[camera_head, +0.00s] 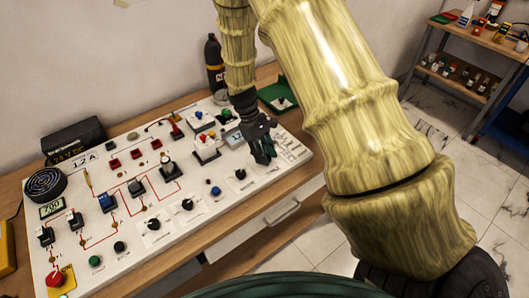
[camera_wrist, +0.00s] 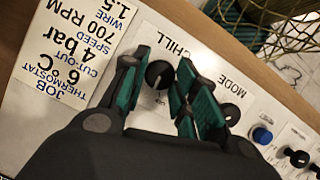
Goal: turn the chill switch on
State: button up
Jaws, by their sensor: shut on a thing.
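The chill switch is a round black knob (camera_wrist: 158,75) on a white plate marked CHILL in the wrist view. A pale line on it points down in the picture, towards small print too blurred to read surely.
The black MODE knob (camera_wrist: 231,113) and a blue button (camera_wrist: 262,135) sit close to the right finger. A printed job card (camera_wrist: 68,45) lies to the left. A dark bottle (camera_head: 214,62) and a green tray (camera_head: 276,92) stand behind the panel.

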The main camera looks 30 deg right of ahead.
jog(key=m+y, duration=0.1)
jog(key=m, duration=0.3)
jog(key=shift+w+d+r+m+y+p, duration=0.1)
jog(key=shift+d+m+y+p, duration=0.1)
jog(key=shift+m+y+p, duration=0.15)
jog(key=shift+d+m+y, duration=0.1)
jog(key=shift+m+y, duration=0.55)
jog(key=shift+m, duration=0.9)
jog(key=o, duration=1)
jog(key=v, duration=1.1)
jog(key=shift+d+r, duration=0.2)
jog(key=shift+r, duration=0.2)
jog(key=shift+m, duration=0.3)
